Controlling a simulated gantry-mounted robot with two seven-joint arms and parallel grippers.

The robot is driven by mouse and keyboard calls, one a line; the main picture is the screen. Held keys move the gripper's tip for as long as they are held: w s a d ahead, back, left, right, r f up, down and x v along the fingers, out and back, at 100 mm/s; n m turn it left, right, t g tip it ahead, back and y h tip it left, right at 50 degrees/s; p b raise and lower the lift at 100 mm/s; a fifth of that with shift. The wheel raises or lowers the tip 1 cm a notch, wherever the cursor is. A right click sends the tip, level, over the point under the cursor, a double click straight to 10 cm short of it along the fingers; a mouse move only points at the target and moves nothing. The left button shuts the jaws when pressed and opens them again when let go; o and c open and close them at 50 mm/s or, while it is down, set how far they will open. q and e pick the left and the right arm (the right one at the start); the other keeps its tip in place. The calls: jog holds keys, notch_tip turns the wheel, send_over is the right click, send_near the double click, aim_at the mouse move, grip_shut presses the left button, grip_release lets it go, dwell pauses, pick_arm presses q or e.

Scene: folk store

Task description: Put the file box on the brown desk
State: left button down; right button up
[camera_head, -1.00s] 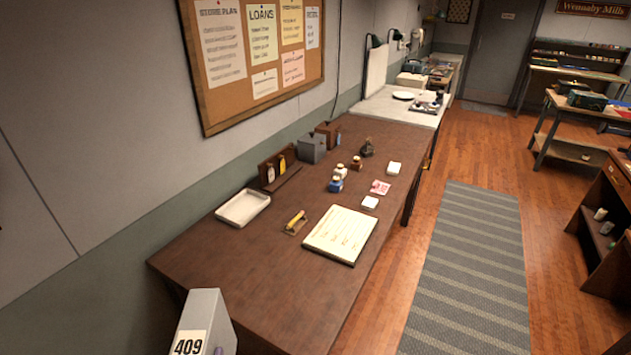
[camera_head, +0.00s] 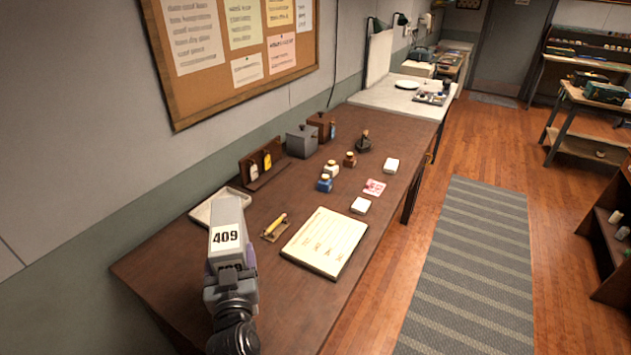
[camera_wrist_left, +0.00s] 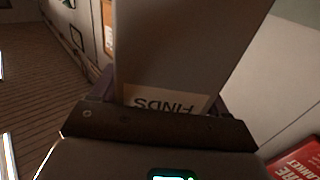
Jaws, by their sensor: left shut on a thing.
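The grey file box (camera_head: 228,222), with a white "409" label, is held in my left gripper (camera_head: 230,277) over the near left part of the brown desk (camera_head: 180,272). In the head view I cannot tell whether its base touches the desktop. In the left wrist view the box (camera_wrist_left: 185,45) fills the middle, with a label reading "FINDS" upside down. The left gripper is shut on the box, and its fingertips are mostly hidden. My right gripper is in neither view.
A white tray (camera_head: 205,212) lies just behind the box. A stamp (camera_head: 275,227), a paper pad (camera_head: 325,242), ink bottles (camera_head: 325,183) and small boxes stand farther along. The near desk surface right of the gripper is bare. A striped rug (camera_head: 475,260) covers the floor at right.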

pick_arm(q)
jog(key=shift+w+d+f+b, duration=0.15)
jog(key=shift+f+b, duration=0.3)
jog(key=shift+f, duration=1.45)
jog(key=shift+w+d+f+b, duration=0.1)
jog(key=shift+f+b, duration=0.35)
jog(key=shift+f, duration=1.4)
jog(key=shift+c, duration=2.1)
grip_release()
jog(key=shift+f, duration=0.25)
jog(key=o, duration=0.4)
jog(key=shift+w+a, duration=0.1)
